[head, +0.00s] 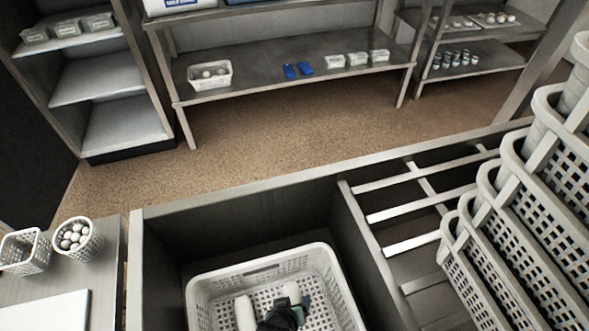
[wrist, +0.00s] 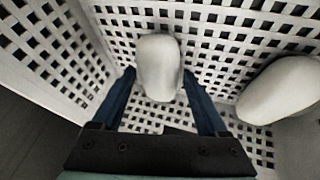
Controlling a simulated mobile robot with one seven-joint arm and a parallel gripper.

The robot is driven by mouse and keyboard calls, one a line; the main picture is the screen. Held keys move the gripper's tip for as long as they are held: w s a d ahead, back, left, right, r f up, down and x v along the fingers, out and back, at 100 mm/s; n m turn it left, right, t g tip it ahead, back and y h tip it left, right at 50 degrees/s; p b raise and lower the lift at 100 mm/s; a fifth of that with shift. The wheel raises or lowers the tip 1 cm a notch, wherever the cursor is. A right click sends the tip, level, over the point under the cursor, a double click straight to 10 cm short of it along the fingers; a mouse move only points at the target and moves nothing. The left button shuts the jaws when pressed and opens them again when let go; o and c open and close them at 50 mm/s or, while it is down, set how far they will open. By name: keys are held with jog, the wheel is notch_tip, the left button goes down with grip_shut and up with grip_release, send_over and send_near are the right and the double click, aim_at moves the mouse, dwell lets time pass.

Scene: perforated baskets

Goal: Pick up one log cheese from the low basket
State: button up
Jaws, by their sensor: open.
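The low basket (head: 192,290) is white and perforated, and it sits in a dark recess at the bottom of the head view. Its wall also shows in the wrist view (wrist: 62,72). Two whitish log cheeses are visible in it. One log cheese (wrist: 158,62) stands out between my gripper's blue fingers in the wrist view, with a finger on each side. The other log cheese (wrist: 282,92) is to the right there and at the left in the head view (head: 245,313). My gripper (wrist: 158,82) is open, down inside the basket (head: 287,311). Contact with the cheese cannot be told.
Nested perforated baskets (head: 520,230) rise at the right beside a slatted rack (head: 405,208). A counter at the left holds a round basket of white balls (head: 78,240) and an empty-looking basket (head: 25,252). Basket walls stand close around my gripper.

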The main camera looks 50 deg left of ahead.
jog(key=shift+w+a+f, duration=0.1)
jog(key=shift+f, duration=0.1)
grip_shut()
dwell(0.3)
jog(key=shift+r, duration=0.1)
